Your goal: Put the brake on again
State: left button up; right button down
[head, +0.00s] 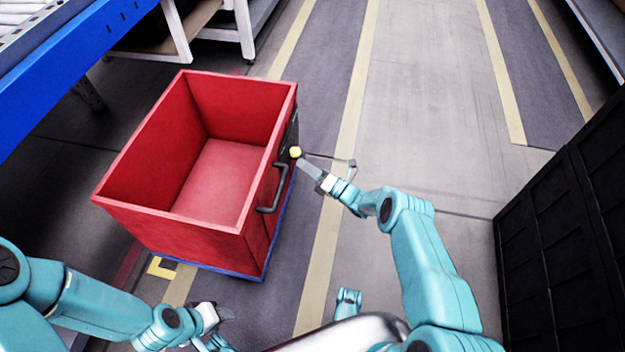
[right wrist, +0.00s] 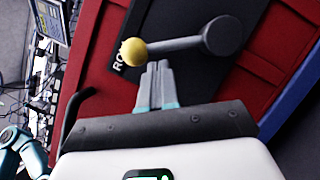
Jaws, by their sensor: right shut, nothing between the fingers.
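A red open cart (head: 172,232) stands on the floor. On its right-hand end is a brake lever with a yellow ball knob (head: 295,152). In the right wrist view the grey lever arm (right wrist: 180,43) runs from the yellow knob (right wrist: 133,52) at left to a round pivot at right, before a black plate (right wrist: 125,60) with partly hidden letters. My right gripper (head: 302,163) is shut and empty, its fingertips (right wrist: 158,64) close to the lever by the knob; I cannot tell whether they touch. My left gripper (head: 222,312) is low at left, away from the lever; its jaw opening is unclear.
A dark bar handle (head: 273,187) sticks out from the same cart end, near the lever. A blue-edged conveyor (head: 75,70) stands at left. A black crate-like wall (head: 560,230) stands at right. The floor between cart and wall is clear.

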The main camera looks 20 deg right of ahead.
jog(key=shift+w+r, duration=0.25)
jog(key=shift+w, duration=0.1)
jog(key=shift+w+d+r+m+p, duration=0.1)
jog(key=shift+d+r+m+p, duration=0.1)
jog(key=shift+m+p, duration=0.2)
